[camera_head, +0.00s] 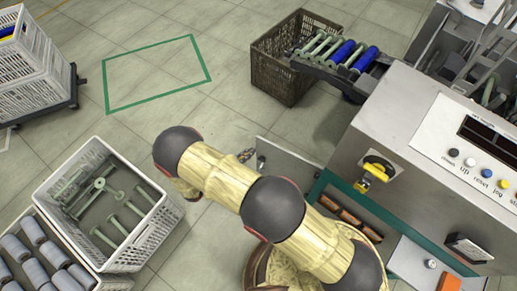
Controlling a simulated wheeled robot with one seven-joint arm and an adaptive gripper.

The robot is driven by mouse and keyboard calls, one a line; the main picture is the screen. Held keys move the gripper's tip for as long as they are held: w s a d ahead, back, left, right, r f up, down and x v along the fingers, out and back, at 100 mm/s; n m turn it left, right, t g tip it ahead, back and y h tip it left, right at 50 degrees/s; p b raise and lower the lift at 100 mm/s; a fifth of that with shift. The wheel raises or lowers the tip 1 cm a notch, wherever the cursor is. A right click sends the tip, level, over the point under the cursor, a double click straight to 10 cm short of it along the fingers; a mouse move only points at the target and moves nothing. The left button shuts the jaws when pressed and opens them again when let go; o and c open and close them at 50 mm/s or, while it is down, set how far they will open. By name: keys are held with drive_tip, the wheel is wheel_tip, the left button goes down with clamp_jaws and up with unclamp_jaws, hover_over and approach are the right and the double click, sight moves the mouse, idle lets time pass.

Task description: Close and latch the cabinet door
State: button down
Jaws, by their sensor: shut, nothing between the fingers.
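The cabinet door (285,152) is a grey panel on the front of the grey machine. It stands open, swung out to the left over the floor, with a small latch knob (261,163) near its free end. The cabinet opening (340,205) has a green frame, and orange-brown items show inside. My arm crosses in front and hides the lower part of the door. Only the tip of my gripper (246,155) shows past my forearm, small and dark, shut and empty. It is close to the door's free end; I cannot tell whether they touch.
A yellow key-like switch (373,173) and a button panel (470,150) are on the machine. A brown crate (275,75) stands below a chute of green and blue bobbins. A white crate (150,225) of green bobbins stands at left. The green floor square (155,75) is empty.

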drive_tip(key=s+a+f+n+t+y, duration=0.2)
drive_tip(key=f+n+t, duration=0.1)
drive_tip(key=f, duration=0.2)
drive_tip(key=s+a+f+n+t+y, duration=0.1)
drive_tip(key=s+f+n+t, duration=0.15)
drive_tip(key=f, duration=0.35)
drive_tip(key=b, duration=0.3)
approach(262, 144)
drive_tip(key=shift+n, duration=0.35)
drive_tip(key=x, duration=0.6)
drive_tip(key=shift+w+d+r, duration=0.15)
drive_tip(key=shift+w+d, duration=0.1)
drive_tip(key=shift+w, duration=0.2)
